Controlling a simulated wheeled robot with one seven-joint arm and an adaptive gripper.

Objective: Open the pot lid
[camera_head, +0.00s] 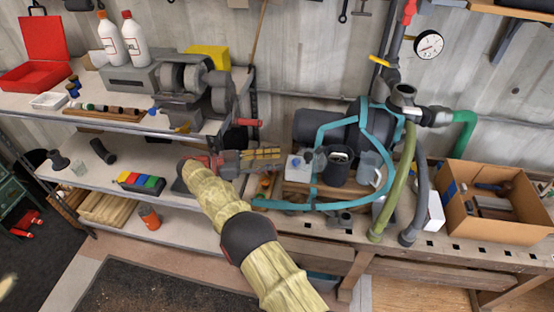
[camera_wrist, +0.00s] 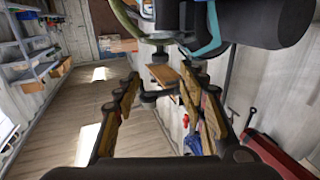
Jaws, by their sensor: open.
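A dark, pot-like container (camera_head: 337,171) stands on the workbench in the head view, behind a teal tube frame. Its top is small and dark, so I cannot tell a lid from an opening. A grey mug-like vessel (camera_head: 369,170) with a handle stands just right of it. My gripper (camera_head: 281,157) is left of the dark container and points toward it, apart from it. In the wrist view my gripper (camera_wrist: 160,84) has its two fingers spread with nothing held between them. I cannot make out the pot in the wrist view.
The teal frame (camera_head: 320,150) and a dark cylindrical tank (camera_head: 318,127) crowd the bench around the container. Green and grey hoses hang to the right, beside a cardboard box (camera_head: 490,237). A bench grinder (camera_head: 196,85) stands on the left shelf. The floor in front has a dark mat.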

